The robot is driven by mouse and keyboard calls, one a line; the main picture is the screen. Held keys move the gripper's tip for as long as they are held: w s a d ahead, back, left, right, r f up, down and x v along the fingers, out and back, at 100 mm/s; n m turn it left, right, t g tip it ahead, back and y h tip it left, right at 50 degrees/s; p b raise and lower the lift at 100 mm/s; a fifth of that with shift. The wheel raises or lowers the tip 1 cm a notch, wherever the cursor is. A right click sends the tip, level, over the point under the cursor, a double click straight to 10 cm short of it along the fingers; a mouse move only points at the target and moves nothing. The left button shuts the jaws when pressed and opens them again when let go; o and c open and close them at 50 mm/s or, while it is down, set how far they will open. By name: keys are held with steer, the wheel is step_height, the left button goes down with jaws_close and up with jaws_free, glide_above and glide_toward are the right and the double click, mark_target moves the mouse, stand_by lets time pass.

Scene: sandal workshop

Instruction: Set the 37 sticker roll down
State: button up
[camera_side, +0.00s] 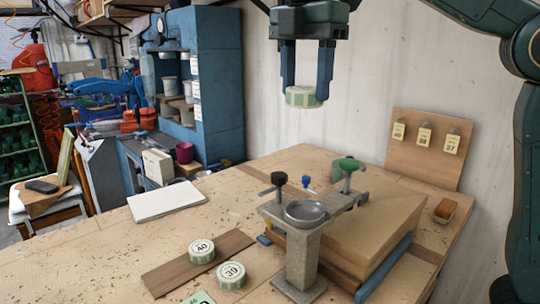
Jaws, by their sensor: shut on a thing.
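My gripper (306,82) is at the top middle, fingers pointing down, shut on a pale green and white sticker roll (303,98). It holds the roll well above the table, near the back wall. The number on the held roll cannot be read.
A grey metal stand with a round dish (305,213) stands at the front centre, beside a large tan block (375,235). A white slab (166,201) lies at the left. The table between slab and stand is mostly clear.

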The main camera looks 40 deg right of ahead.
steer(key=w+a+f, duration=0.2)
steer(key=w+f, duration=0.5)
steer(key=w, duration=0.3)
glide_above(231, 241)
step_height(231, 241, down, 9)
steer(key=shift+s, duration=0.1)
step_height(231, 241, down, 16)
steer(key=shift+r, duration=0.15)
steer(key=shift+f, duration=2.1)
steer(key=shift+f, duration=0.1)
